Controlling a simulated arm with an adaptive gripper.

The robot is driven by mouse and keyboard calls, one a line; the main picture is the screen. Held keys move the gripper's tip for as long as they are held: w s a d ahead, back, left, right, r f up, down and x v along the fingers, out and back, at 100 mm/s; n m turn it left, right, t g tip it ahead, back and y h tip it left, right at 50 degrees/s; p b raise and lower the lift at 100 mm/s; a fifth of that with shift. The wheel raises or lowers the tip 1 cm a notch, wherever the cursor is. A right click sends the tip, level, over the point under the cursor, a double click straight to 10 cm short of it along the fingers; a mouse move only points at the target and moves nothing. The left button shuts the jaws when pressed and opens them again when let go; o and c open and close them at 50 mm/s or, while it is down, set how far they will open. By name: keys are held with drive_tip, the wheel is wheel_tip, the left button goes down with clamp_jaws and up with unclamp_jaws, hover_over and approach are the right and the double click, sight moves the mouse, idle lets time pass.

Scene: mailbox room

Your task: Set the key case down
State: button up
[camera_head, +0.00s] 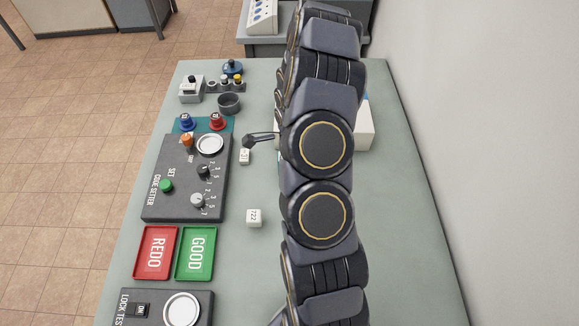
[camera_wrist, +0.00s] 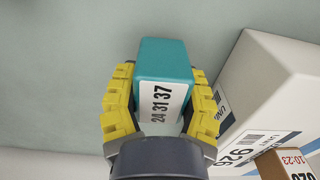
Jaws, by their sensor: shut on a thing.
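The key case, a teal box (camera_wrist: 166,58) with a white label reading "24 31 37", is in the wrist view between the yellow fingers of my gripper (camera_wrist: 163,82). The fingers are shut on its two sides. Whether it touches the pale surface or hangs above it I cannot tell. In the head view my arm hides the gripper and nearly all of the case.
A large white box (camera_wrist: 268,80) stands close to the right finger, with a small brown box (camera_wrist: 275,164) before it. In the head view, the code setter (camera_head: 187,178), red tray (camera_head: 155,275) and green tray (camera_head: 195,275) are left. The table's right side is clear.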

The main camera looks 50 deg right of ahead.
drive_tip(key=shift+f, duration=1)
drive_tip(key=shift+f, duration=0.15)
drive_tip(key=o, duration=1)
drive_tip(key=shift+o, duration=0.2)
